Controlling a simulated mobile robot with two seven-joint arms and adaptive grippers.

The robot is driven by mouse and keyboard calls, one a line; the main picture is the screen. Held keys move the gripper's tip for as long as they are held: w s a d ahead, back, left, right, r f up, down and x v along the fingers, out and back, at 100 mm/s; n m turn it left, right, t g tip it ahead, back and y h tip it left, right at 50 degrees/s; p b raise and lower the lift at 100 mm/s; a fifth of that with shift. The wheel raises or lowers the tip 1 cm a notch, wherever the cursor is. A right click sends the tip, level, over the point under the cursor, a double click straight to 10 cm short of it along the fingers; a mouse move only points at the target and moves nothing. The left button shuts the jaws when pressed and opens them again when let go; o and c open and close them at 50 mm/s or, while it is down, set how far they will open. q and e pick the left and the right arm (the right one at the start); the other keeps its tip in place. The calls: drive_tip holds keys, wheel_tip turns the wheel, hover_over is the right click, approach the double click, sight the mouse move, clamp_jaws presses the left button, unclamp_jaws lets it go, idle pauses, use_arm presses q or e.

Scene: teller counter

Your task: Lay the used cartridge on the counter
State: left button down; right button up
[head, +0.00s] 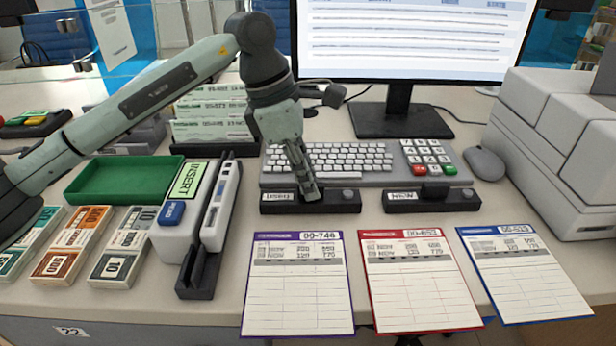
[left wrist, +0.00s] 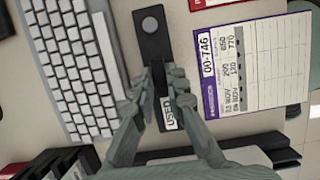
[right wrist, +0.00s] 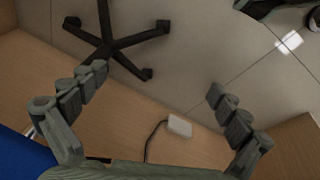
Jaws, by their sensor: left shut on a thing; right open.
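My left gripper (head: 310,193) reaches down onto a black rest (head: 332,203) with a round knob at its right end, in front of the keyboard. In the left wrist view the rest (left wrist: 151,42) carries a label reading USED. The left fingers (left wrist: 162,80) are shut on a small dark piece between them, which I take as the used cartridge; the fingers hide most of it. I cannot tell whether it touches the rest. My right gripper (right wrist: 158,98) is open and empty, over the floor beside a wooden panel.
A similar black rest (head: 455,202) with a raised dark block stands to the right. The keyboard (head: 330,160) lies behind. Three forms, purple (head: 296,300), red (head: 420,295) and blue (head: 530,285), lie in front. A green tray (head: 120,180) and a label device (head: 222,205) are left.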

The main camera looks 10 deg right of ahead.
sight(288, 197)
use_arm(q)
drive_tip(key=shift+f, duration=0.1)
drive_tip(key=c, duration=1.8)
unclamp_jaws()
drive_tip(key=shift+o, duration=1.3)
drive_tip(key=shift+v, duration=0.95)
drive_tip(key=v, duration=1)
drive_tip(key=shift+b, duration=0.35)
use_arm(e)
drive_tip(key=shift+s+r, duration=0.1)
drive_tip(key=shift+r, duration=0.65)
